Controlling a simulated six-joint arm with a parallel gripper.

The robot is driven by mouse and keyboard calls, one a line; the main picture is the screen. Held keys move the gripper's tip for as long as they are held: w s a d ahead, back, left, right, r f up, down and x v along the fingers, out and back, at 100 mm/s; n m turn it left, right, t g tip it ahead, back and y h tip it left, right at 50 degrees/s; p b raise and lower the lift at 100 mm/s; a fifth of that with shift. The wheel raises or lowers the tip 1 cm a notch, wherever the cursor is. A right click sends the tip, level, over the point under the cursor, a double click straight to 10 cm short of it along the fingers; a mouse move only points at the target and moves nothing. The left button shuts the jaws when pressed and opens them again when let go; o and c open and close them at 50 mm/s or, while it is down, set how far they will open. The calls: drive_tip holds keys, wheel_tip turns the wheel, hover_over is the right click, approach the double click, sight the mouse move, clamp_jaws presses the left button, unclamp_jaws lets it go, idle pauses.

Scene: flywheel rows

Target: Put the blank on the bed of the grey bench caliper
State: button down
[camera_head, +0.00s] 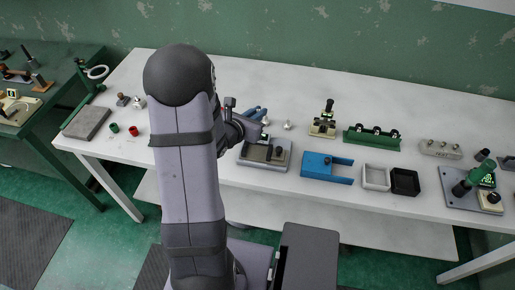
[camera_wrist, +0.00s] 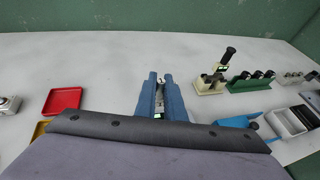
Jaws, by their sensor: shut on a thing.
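My gripper (camera_wrist: 160,82) has two blue fingers, which also show beside my arm in the head view (camera_head: 255,113). It is shut on a small metallic piece, apparently the blank (camera_wrist: 160,79), mostly hidden between the fingers. The grey bench caliper (camera_head: 243,161) appears to be the low grey fixture with a dark knob, in front of my gripper in the head view. Its bed looks empty of any blank, though the detail is small. The caliper is hidden in the wrist view. My gripper is behind it, over the white table; its height is hard to tell.
Right of the caliper are a blue fixture (camera_head: 318,166), a white tray (camera_head: 376,188) and a black tray (camera_head: 405,193). A cream stand (camera_head: 322,129) and green rack (camera_head: 371,141) stand behind. A red tray (camera_wrist: 62,112) is left in the wrist view. The table's back is clear.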

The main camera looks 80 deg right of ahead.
hover_over(257, 153)
drive_tip(key=f, duration=0.2)
drive_tip(key=shift+r+g, duration=0.3)
drive_tip(key=shift+r, duration=0.3)
drive_tip(key=shift+f, duration=0.1)
drive_tip(key=shift+d+f+p, duration=0.1)
drive_tip(key=shift+f+p, duration=0.55)
drive_tip(key=shift+f, duration=4.25)
drive_tip(key=shift+f, duration=0.1)
drive_tip(key=shift+f, duration=0.1)
drive_tip(key=c, duration=2.1)
unclamp_jaws()
